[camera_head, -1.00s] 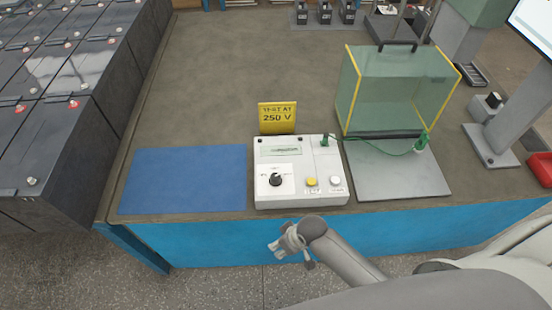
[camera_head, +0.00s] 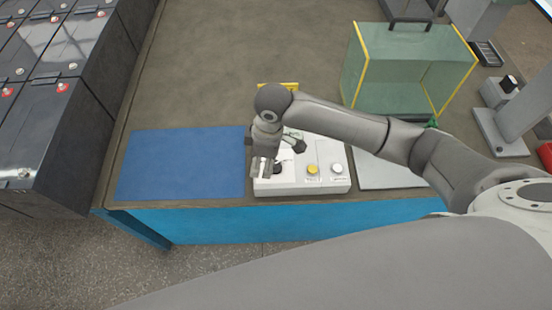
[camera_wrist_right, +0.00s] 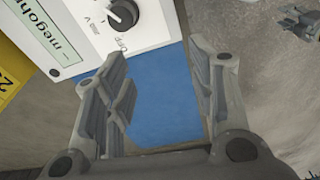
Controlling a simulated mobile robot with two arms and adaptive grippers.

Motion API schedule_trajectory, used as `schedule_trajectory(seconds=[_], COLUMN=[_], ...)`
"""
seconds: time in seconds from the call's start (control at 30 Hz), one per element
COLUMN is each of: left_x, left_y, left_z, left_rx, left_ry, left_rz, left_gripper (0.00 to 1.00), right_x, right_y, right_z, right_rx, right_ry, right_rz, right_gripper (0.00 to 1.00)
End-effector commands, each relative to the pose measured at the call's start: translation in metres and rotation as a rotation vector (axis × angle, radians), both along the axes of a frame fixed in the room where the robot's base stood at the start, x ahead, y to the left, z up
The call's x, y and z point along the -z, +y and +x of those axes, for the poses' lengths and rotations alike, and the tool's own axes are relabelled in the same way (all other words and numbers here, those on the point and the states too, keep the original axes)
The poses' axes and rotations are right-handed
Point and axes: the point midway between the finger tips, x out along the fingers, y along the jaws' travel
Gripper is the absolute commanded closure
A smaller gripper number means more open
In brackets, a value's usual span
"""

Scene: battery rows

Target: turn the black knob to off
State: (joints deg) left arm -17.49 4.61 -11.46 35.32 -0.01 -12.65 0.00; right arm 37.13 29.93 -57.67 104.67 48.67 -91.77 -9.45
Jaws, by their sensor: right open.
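The black knob (camera_head: 278,168) sits on the white meter box (camera_head: 321,178), partly hidden behind my right gripper (camera_head: 263,168). In the right wrist view the knob (camera_wrist_right: 123,14) is at the top edge, with an "OFF" label printed beside it. A pale mark on the knob appears to face left, away from that label. My right gripper (camera_wrist_right: 160,70) is open and empty, above the box's left part. In the wrist view the knob lies beyond the fingertips, not between them. My left gripper is not in view.
A blue mat (camera_head: 180,165) lies left of the box. A yellow sign (camera_head: 277,86) stands behind it, mostly hidden by my arm. A yellow button (camera_head: 312,169) and a white button (camera_head: 337,168) are right of the knob. A clear yellow-edged enclosure (camera_head: 405,70) stands back right.

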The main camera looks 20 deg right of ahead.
Motion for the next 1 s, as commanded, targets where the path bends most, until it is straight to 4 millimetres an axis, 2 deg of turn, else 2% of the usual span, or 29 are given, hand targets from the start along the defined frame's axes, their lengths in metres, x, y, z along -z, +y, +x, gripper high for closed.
schedule_trajectory(seconds=[0.03,0.13,0.37,0.47,0.8,1.0], left_x=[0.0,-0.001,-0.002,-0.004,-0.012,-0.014], left_y=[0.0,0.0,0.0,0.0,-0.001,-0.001], left_z=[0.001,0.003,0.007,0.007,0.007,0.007], left_rx=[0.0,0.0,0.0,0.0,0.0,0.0], left_ry=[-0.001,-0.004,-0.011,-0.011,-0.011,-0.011], left_rz=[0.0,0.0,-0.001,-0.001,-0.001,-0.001], left_gripper=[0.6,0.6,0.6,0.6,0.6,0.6], right_x=[-0.007,-0.014,-0.019,-0.009,0.053,0.078], right_y=[-0.012,-0.028,-0.043,-0.043,-0.043,-0.043], right_z=[0.008,0.015,0.019,0.018,0.018,0.018], right_rx=[-0.015,-0.034,-0.048,-0.049,-0.048,-0.048], right_ry=[0.004,0.023,0.047,0.049,0.048,0.046], right_rz=[-0.038,-0.086,-0.13,-0.129,-0.129,-0.129], right_gripper=[0.49,0.49,0.49,0.49,0.49,0.49])
